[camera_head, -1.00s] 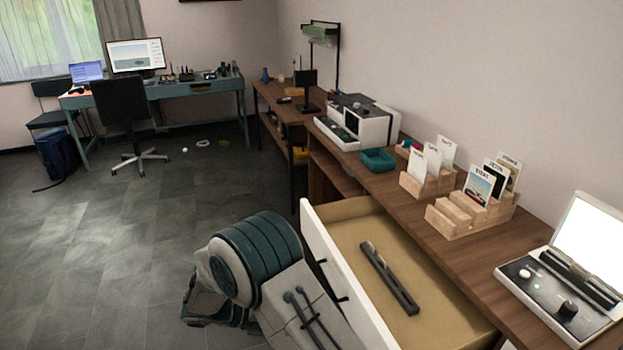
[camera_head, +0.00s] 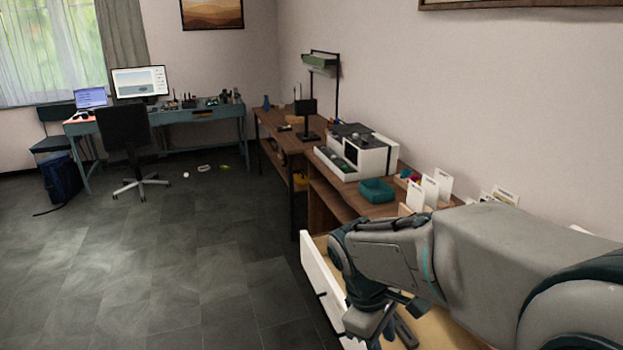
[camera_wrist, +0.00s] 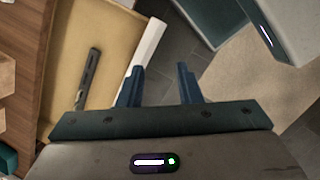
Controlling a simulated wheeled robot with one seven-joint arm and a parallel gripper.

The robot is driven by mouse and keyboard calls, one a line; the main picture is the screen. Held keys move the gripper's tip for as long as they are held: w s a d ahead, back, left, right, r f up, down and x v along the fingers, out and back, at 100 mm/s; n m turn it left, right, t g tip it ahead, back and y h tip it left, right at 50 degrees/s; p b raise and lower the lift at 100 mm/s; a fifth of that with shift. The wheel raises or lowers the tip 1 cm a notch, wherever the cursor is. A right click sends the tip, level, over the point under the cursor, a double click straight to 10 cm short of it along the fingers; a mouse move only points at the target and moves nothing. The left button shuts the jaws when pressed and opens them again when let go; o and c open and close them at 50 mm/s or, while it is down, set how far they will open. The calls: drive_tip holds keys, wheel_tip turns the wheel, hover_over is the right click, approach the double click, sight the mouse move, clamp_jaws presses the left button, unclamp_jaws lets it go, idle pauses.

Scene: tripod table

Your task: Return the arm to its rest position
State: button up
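My gripper shows in the wrist view (camera_wrist: 160,85) with its two dark blue fingers apart and nothing between them. In the head view my arm reaches across the lower right, over the open drawer (camera_head: 312,262). My gripper's fingertips are hard to make out there. The drawer also shows in the wrist view (camera_wrist: 113,35), left of the fingers. A dark bar-shaped object (camera_wrist: 90,72) lies inside it, apart from my gripper. Part of that bar shows below my arm in the head view (camera_head: 405,334).
A wooden desk (camera_head: 325,208) runs along the right wall with a white printer (camera_head: 375,155), a teal tray (camera_head: 377,190) and card holders, partly hidden by my arm. A blue desk (camera_head: 200,116) and black chair (camera_head: 124,133) stand at the back left. The floor (camera_head: 190,255) at left is clear.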

drive_tip(key=s+d+r+m+t+y+p, duration=0.1)
drive_tip(key=s+d+r+m+t+y, duration=0.1)
drive_tip(key=s+m, duration=0.4)
wheel_tip(320, 180, up, 3)
drive_tip(key=m+t+y, duration=0.1)
drive_tip(key=m, duration=0.3)
drive_tip(key=shift+d+f+m+t, duration=0.2)
drive_tip(key=shift+d+m+t, duration=0.1)
drive_tip(key=shift+d, duration=0.1)
